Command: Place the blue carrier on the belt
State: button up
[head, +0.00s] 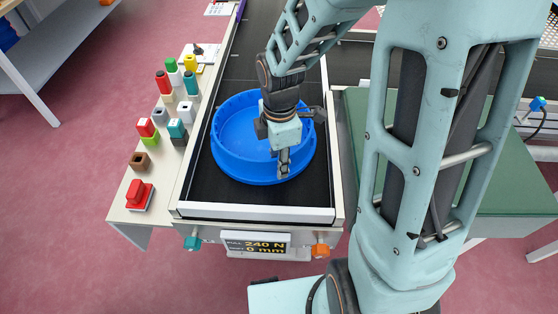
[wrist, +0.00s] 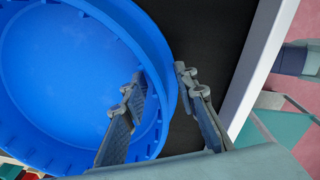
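The blue carrier (head: 232,160) is a round, shallow tub with an upright wall. It rests on the black belt (head: 206,190) at the near end of the conveyor. My gripper (head: 284,170) points down at the carrier's near right side. In the wrist view, my gripper (wrist: 160,78) is open and straddles the carrier's wall. One finger is inside the blue carrier (wrist: 70,85) and the other is outside, over the black belt (wrist: 215,40). A clear gap shows between the fingers; whether either touches the wall cannot be told. My wrist hides part of the carrier in the head view.
A pale rail (head: 255,212) edges the belt's near end. A sign (head: 257,244) reading 240 N, 0 mm hangs below it. A side shelf at left holds a red button (head: 139,194) and several coloured blocks (head: 176,128). A green table (head: 510,180) stands right.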

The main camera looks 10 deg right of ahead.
notch_tip(320, 180, up, 12)
jog(key=p, duration=0.3)
jog(key=shift+s+r, duration=0.15)
jog(key=shift+d, duration=0.1)
